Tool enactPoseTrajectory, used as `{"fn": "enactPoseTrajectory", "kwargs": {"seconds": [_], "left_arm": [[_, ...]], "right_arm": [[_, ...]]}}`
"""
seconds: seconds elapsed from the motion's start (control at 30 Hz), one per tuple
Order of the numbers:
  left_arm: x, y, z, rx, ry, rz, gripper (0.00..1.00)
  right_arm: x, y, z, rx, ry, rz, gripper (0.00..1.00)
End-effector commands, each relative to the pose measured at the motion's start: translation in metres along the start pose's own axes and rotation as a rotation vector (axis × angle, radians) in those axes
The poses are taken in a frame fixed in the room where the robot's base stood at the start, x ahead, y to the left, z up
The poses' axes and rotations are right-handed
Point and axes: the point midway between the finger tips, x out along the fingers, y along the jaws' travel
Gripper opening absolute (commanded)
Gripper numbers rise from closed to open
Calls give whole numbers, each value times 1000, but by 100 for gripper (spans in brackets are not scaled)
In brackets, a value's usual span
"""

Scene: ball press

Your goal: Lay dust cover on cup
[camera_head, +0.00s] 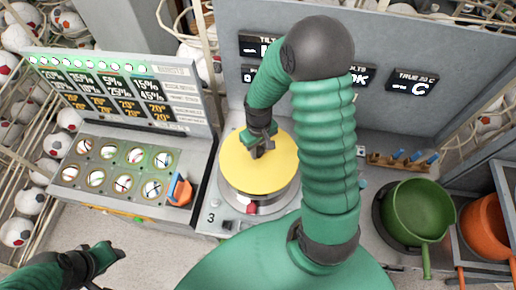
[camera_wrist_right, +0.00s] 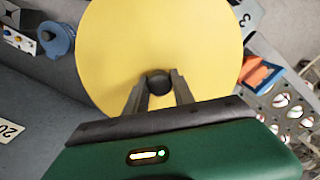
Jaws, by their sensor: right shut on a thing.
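The dust cover (camera_head: 236,174) is a flat yellow disc with a dark knob (camera_wrist_right: 158,83) at its middle. My right gripper (camera_head: 257,149) is shut on the knob, and its two fingers also show around it in the right wrist view (camera_wrist_right: 158,92). The cover lies over the top of a round metal cup (camera_head: 250,203); only the cup's side shows below the rim. I cannot tell whether the cover touches the cup all round. My left gripper (camera_head: 112,252) is low at the left, away from the cover; its jaw opening is not clear.
A panel with round holes holding balls (camera_head: 115,165) is at the left, with an orange block (camera_head: 180,190) at its corner. A green pan (camera_head: 418,210) and an orange pot (camera_head: 487,225) stand at the right. A grey wall with displays (camera_head: 412,82) rises behind.

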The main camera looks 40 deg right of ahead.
Motion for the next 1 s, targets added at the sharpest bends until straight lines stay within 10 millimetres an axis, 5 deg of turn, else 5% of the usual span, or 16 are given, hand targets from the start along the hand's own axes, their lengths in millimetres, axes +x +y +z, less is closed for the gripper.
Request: {"fn": "enactPoseTrajectory", "kwargs": {"seconds": [0.67, 0.7, 0.87, 1.0], "left_arm": [[10, 0, 2, 0, 0, 0, 42], [9, 0, 2, 0, 0, 0, 42], [9, 0, 2, 0, 0, 0, 42], [9, 0, 2, 0, 0, 0, 42]], "right_arm": [[15, -1, 0, -1, -1, -1, 0], [14, -1, 0, -1, 0, -1, 35], [13, -1, 0, -1, 0, 0, 55], [13, 0, 0, -1, 0, 0, 55]]}}
